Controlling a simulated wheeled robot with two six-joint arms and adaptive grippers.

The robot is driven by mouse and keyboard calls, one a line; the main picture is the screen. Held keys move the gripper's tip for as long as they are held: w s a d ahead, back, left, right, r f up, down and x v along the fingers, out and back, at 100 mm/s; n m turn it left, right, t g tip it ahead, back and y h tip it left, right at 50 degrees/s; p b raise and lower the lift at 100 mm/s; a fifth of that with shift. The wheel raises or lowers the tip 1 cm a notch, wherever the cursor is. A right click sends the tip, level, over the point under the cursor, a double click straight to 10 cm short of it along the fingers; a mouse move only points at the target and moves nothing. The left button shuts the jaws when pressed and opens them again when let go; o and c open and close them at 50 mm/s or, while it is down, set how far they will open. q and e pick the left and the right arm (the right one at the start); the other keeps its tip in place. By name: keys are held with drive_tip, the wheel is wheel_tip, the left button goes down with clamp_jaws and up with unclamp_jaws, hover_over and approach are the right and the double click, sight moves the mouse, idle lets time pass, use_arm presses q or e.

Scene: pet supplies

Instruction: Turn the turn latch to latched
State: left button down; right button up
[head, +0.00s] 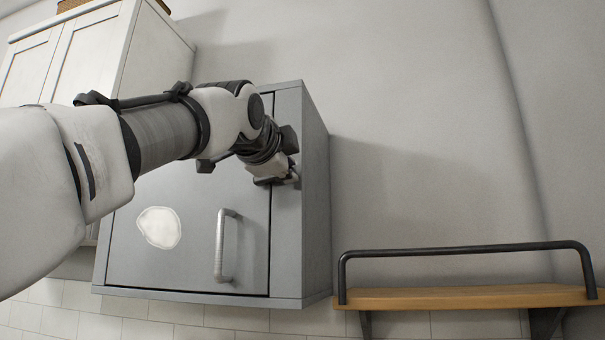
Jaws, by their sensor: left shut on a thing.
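A grey wall cabinet (316,200) hangs in the middle of the head view. Its grey door (190,270) looks closed and carries a vertical bar handle (221,246) and a whitish round patch. My left gripper (284,178) reaches across the door to its right edge and the frame beside it. It is shut on a small part there, at the place of the turn latch. The latch itself is hidden by the gripper, so I cannot tell its angle. My right gripper is not in view.
A white cupboard (150,62) hangs at the upper left. A wooden shelf (460,298) with a black rail (460,250) is at the lower right, apart from the cabinet. The grey wall right of the cabinet is bare.

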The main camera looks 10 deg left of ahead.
use_arm(q)
drive_tip(key=shift+a+r+m, duration=0.1)
drive_tip(key=shift+r+m, duration=0.05)
drive_tip(key=shift+m, duration=0.85)
drive_tip(key=c, duration=1.4)
unclamp_jaws()
drive_tip(key=o, duration=0.3)
drive_tip(key=shift+w, duration=0.2)
drive_tip(key=shift+w+f, duration=0.1)
drive_tip(key=shift+f, duration=0.15)
